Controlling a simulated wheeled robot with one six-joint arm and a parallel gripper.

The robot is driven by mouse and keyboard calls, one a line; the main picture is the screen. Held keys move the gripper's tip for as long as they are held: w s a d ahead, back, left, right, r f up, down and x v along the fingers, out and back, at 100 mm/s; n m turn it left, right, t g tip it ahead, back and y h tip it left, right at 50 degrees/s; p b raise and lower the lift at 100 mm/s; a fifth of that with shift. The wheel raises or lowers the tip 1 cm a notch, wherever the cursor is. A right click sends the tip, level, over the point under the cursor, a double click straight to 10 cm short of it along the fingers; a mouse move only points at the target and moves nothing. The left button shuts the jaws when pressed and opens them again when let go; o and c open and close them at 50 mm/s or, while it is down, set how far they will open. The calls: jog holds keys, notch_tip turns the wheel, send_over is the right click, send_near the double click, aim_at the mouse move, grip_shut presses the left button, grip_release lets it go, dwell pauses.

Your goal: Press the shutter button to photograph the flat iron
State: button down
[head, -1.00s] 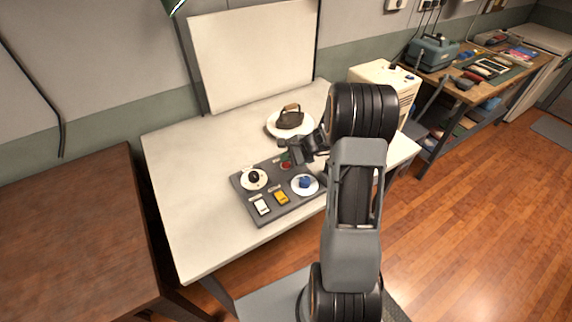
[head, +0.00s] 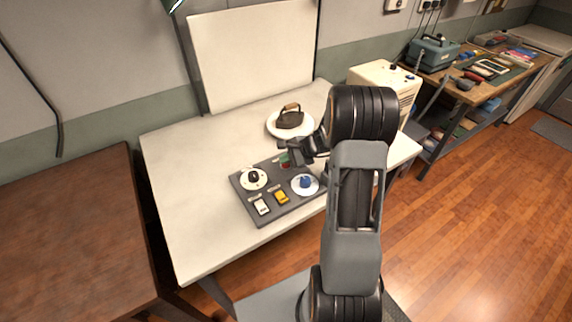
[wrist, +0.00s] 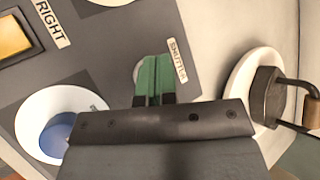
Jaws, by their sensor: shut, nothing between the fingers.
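The grey control panel (head: 262,214) lies on the pale table. A label (wrist: 178,61) reading "SHUTTE..." is beside a round pale button mount (wrist: 137,72) in the wrist view. My gripper (wrist: 154,66) is shut and empty, its green fingertips over that mount. They hide most of the button; I cannot tell whether they touch it.
The panel also bears a black knob (head: 253,176), a blue knob (head: 305,181), a white switch (head: 262,207) and a yellow switch (head: 281,198). A white backdrop board (head: 252,55) stands behind. The table's left side (head: 185,200) is clear.

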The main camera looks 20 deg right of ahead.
aim_at(286, 165)
jog(key=shift+f+b, duration=0.4)
jog(key=shift+r, duration=0.1)
dwell(0.6)
jog(key=shift+r+p, duration=0.5)
jog(key=shift+r, duration=0.25)
jog(key=shift+r, duration=0.15)
jog(key=shift+r+p, duration=1.65)
jog(key=shift+r, duration=0.7)
